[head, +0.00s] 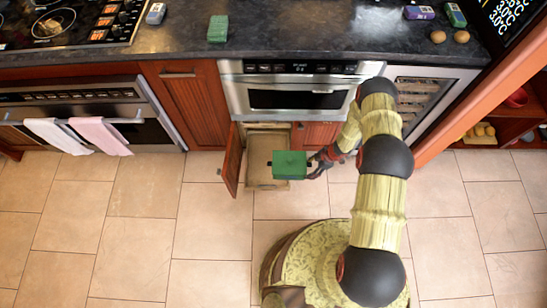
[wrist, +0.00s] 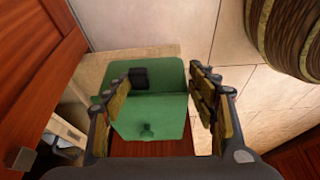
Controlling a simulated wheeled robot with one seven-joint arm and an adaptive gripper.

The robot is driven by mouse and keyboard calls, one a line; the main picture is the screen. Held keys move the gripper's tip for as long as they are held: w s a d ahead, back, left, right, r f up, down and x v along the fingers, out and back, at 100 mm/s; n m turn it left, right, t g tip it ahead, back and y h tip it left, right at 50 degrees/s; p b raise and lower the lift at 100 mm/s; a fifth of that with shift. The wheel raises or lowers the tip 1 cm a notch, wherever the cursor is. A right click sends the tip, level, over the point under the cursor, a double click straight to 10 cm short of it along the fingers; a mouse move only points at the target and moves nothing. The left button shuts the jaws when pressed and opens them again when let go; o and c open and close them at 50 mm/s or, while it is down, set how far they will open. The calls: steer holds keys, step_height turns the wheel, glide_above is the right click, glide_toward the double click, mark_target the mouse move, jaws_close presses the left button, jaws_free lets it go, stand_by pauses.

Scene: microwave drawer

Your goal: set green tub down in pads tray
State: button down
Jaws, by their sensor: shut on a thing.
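The green tub (head: 290,164) is a boxy green container held in the air by my gripper (head: 313,163). In the wrist view the tub (wrist: 150,112) sits between the two fingers of my gripper (wrist: 162,82), with a dark patch on its upper side. A pale wooden pull-out tray (head: 266,184) extends from an open lower cabinet, and the tub overlaps its right part in the head view. The tub and my gripper hide part of that tray. I cannot see pads in it, and the height of the tub above it is unclear.
An open red-brown cabinet door (head: 232,160) stands left of the tray and fills the left of the wrist view. A steel microwave (head: 296,94) is above the cabinet. A green block (head: 218,29) lies on the dark counter. The tiled floor to the left is clear.

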mark_target(297, 157)
steer(key=w+a+f+b, duration=0.1)
steer(key=a, duration=0.1)
steer(key=w+a+f+b, duration=0.1)
steer(key=w+a+f, duration=0.1)
steer(key=a, duration=0.1)
steer(key=w+a+f+b, duration=0.1)
steer(key=a, duration=0.1)
steer(key=shift+w+a+f, duration=0.25)
steer(key=shift+w+a, duration=0.05)
steer(key=shift+a, duration=0.1)
steer(key=b+x, duration=0.1)
steer(key=x, duration=0.2)
steer(key=w+b+x, duration=0.1)
steer(key=b+x, duration=0.1)
steer(key=x, duration=0.1)
steer(key=w+b+x, duration=0.1)
steer(key=x, duration=0.2)
steer(key=shift+a, duration=0.1)
steer(key=c, duration=0.6)
jaws_free()
steer(key=p+v, duration=0.4)
steer(key=v, duration=0.8)
steer(key=shift+s+a, duration=0.1)
steer(key=shift+s, duration=0.05)
